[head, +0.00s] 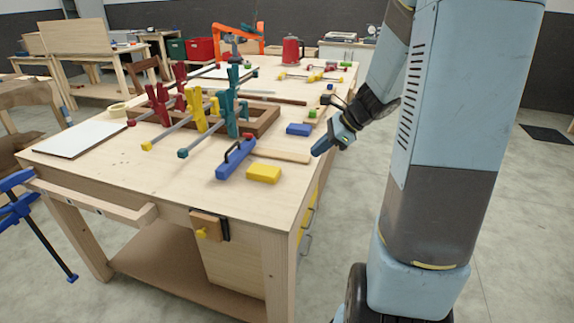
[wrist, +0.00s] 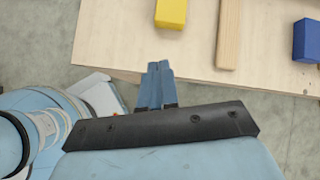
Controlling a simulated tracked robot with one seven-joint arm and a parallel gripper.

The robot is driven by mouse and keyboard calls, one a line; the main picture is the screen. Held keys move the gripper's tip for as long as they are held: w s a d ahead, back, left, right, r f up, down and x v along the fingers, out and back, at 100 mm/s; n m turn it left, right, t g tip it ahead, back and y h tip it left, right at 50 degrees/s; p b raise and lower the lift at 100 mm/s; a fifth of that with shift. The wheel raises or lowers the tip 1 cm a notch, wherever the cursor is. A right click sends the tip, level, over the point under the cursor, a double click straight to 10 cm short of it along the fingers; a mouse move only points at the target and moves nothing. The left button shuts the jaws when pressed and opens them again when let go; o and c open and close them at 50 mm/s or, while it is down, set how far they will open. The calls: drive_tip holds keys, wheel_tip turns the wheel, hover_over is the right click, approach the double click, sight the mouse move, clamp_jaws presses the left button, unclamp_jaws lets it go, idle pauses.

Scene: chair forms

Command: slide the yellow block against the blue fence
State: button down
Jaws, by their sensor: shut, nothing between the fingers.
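The yellow block (head: 263,173) lies flat on the workbench near its front right corner in the head view. The blue fence (head: 236,160), a long blue bar with a dark handle on top, lies just left of it, with a narrow strip of bare wood between them. My gripper (head: 320,151) is shut and empty, to the right of the block near the bench's right edge. In the wrist view, the closed fingertips (wrist: 159,68) point toward the yellow block (wrist: 171,13) and are apart from it. The fence is out of the wrist view.
A wooden strip (head: 280,155) lies behind the yellow block, and a smaller blue block (head: 298,129) lies beyond it. Clamps (head: 200,110) stand around a wooden frame further back. Bare bench top lies in front of the fence.

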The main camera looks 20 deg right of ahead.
sight(281, 171)
drive_tip(key=w+f+m, duration=0.1)
drive_tip(key=w+f, duration=0.1)
drive_tip(key=f, duration=0.1)
drive_tip(key=w+a+f+m, duration=0.1)
drive_tip(key=w+f, duration=0.1)
drive_tip(key=f, duration=0.2)
drive_tip(key=w+a+f+m+t, duration=0.1)
drive_tip(key=w+f, duration=0.1)
drive_tip(key=f, duration=0.1)
drive_tip(key=shift+w+a+f+m, duration=0.2)
drive_tip(key=shift+w+m, duration=0.1)
drive_tip(key=shift+m, duration=0.1)
drive_tip(key=shift+w+a, duration=0.95)
drive_tip(key=shift+a, duration=0.25)
drive_tip(key=shift+w+a, duration=0.3)
drive_tip(key=shift+a, duration=0.1)
drive_tip(key=shift+w, duration=0.1)
